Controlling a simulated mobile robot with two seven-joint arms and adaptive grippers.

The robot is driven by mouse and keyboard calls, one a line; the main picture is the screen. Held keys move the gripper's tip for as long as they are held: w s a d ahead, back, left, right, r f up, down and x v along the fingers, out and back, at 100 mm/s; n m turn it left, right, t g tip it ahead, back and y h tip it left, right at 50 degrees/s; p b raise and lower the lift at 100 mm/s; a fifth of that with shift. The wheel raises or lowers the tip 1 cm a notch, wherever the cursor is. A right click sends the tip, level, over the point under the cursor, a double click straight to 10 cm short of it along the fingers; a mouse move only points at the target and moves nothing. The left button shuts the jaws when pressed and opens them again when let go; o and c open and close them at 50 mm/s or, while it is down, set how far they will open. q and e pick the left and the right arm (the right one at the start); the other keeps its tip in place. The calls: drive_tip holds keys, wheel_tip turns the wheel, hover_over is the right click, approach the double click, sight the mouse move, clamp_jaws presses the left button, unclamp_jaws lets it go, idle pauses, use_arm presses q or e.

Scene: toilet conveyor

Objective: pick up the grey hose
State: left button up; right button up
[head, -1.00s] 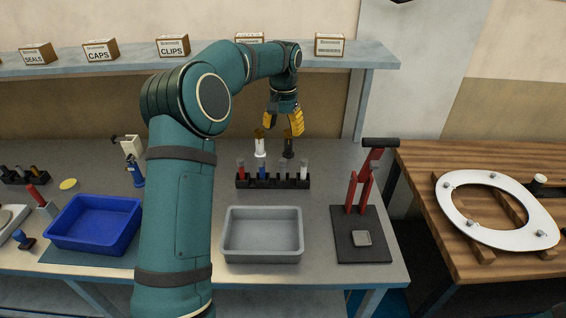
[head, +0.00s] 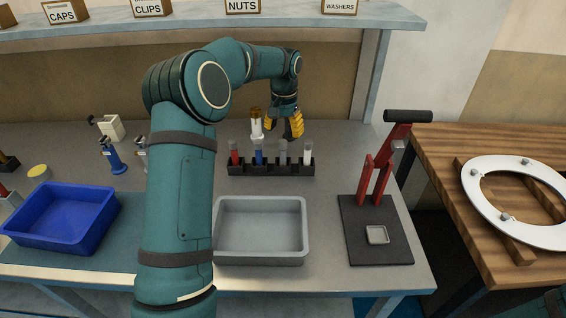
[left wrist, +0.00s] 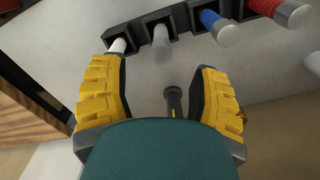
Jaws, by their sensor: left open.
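The grey hose (head: 282,152) stands upright in a black rack (head: 270,169), between a blue hose (head: 258,154) and a white hose (head: 307,153). A red hose (head: 234,153) is at the rack's left end. My left gripper (head: 285,127) is open and empty, behind and above the rack in the head view. In the left wrist view the grey hose (left wrist: 162,42) lies ahead of and between the two yellow fingertips (left wrist: 160,75), apart from them. The lower part of the hose is hidden in the rack. My right gripper is not in view.
A dark upright item (left wrist: 174,100) shows between my fingers in the left wrist view. A white, amber-topped item (head: 256,125) stands behind the rack. A grey tray (head: 261,258) is in front, a blue tray (head: 60,218) left, a red press (head: 377,180) right.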

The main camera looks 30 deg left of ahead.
sight(283, 142)
use_arm(q)
wheel_tip(283, 142, down, 2)
drive_tip(key=shift+f, duration=0.1)
wheel_tip(283, 142, down, 5)
drive_tip(key=shift+a+f+b, duration=0.1)
drive_tip(key=shift+b, duration=0.8)
clamp_jaws()
